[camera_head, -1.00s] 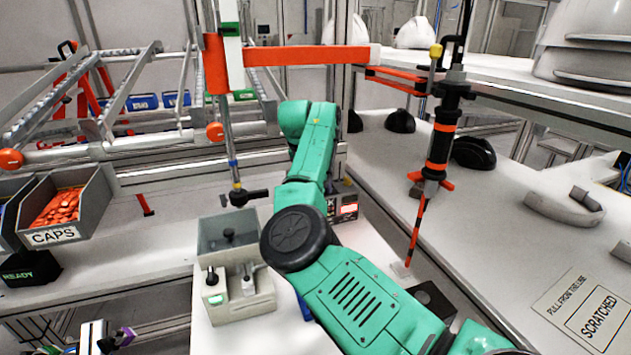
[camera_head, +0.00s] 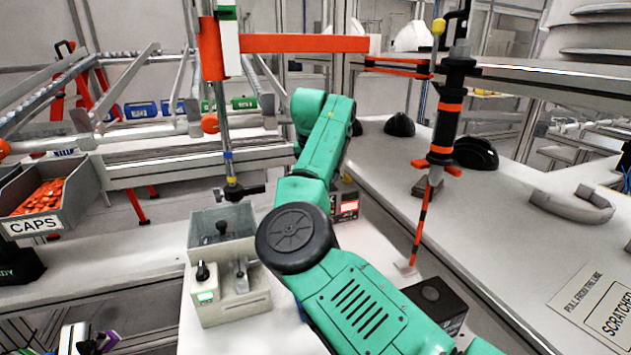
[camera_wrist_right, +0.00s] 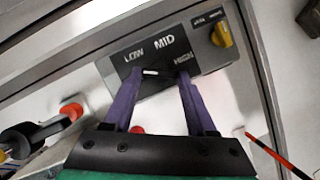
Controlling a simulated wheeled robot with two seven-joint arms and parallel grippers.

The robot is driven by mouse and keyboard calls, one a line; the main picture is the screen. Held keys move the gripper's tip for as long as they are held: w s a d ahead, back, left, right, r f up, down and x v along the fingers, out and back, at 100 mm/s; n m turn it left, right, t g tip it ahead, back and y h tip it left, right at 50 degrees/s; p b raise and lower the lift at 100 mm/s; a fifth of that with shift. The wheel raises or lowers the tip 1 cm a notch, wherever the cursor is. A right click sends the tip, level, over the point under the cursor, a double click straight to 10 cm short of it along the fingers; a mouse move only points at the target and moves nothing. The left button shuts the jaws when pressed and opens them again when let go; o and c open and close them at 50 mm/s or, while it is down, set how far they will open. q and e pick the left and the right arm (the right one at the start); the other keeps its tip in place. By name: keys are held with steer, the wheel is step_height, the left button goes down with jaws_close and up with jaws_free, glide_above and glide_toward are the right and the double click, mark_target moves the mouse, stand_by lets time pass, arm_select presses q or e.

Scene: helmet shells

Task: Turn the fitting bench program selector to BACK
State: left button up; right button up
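In the right wrist view a dark panel (camera_wrist_right: 210,62) carries the words LOW, MID and HIGH. A short white mark (camera_wrist_right: 150,72) shows below MID, between the fingertips. A yellow knob (camera_wrist_right: 222,35) sits at the panel's right end beside small labels I cannot read; the word BACK is not legible. My right gripper (camera_wrist_right: 157,75) has two purple fingers spread apart at the panel's lower edge, with no clear grip on anything. In the head view my green right arm hides that gripper. Part of my left gripper (camera_head: 95,342) shows at the lower left edge; its opening is unclear.
A beige box (camera_head: 232,305) with a black knob (camera_head: 203,272) and a small lever (camera_head: 240,275) stands left of my right arm. A black box (camera_head: 435,302) lies right of the arm. A black-and-orange hanging tool (camera_head: 440,140) is close by. The caps bin (camera_head: 75,195) is at left.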

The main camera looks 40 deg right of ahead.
steer(key=o, duration=0.3)
steer(key=v, duration=1.2)
steer(key=shift+b, duration=0.45)
